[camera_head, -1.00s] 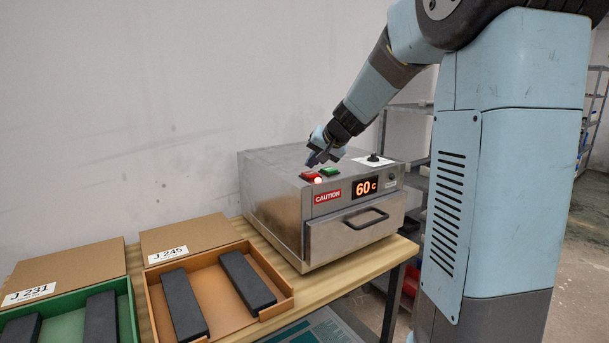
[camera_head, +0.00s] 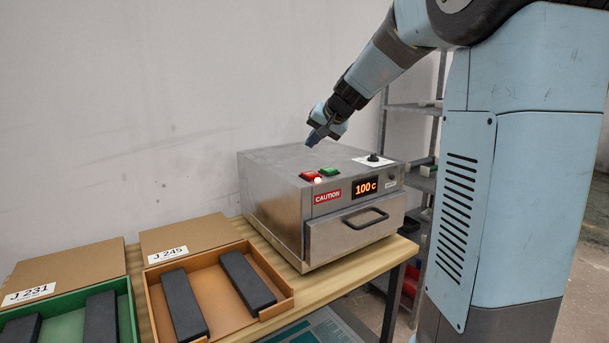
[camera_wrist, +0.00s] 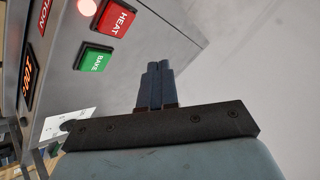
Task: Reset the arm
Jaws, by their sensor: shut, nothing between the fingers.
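My gripper (camera_head: 313,139) is shut and empty. It hangs above the back part of the metal plate processor (camera_head: 275,195), a little above the red and green buttons and apart from them. In the wrist view the shut fingers (camera_wrist: 155,80) point past the top of the machine. The red HEAT button (camera_head: 311,176) and the green BAKE button (camera_head: 330,171) sit on top; in the wrist view they show as HEAT (camera_wrist: 116,18) and BAKE (camera_wrist: 95,58). A light glows beside HEAT. The display (camera_head: 366,188) reads 100 C. The drawer (camera_head: 340,238) is shut.
An orange tray (camera_head: 240,318) and a green tray (camera_head: 127,305) with dark blocks stand on the wooden table (camera_head: 345,281), left of the machine. Box lids (camera_head: 185,235) lie behind them. A wall is behind; grey shelves (camera_head: 415,107) stand at the back right.

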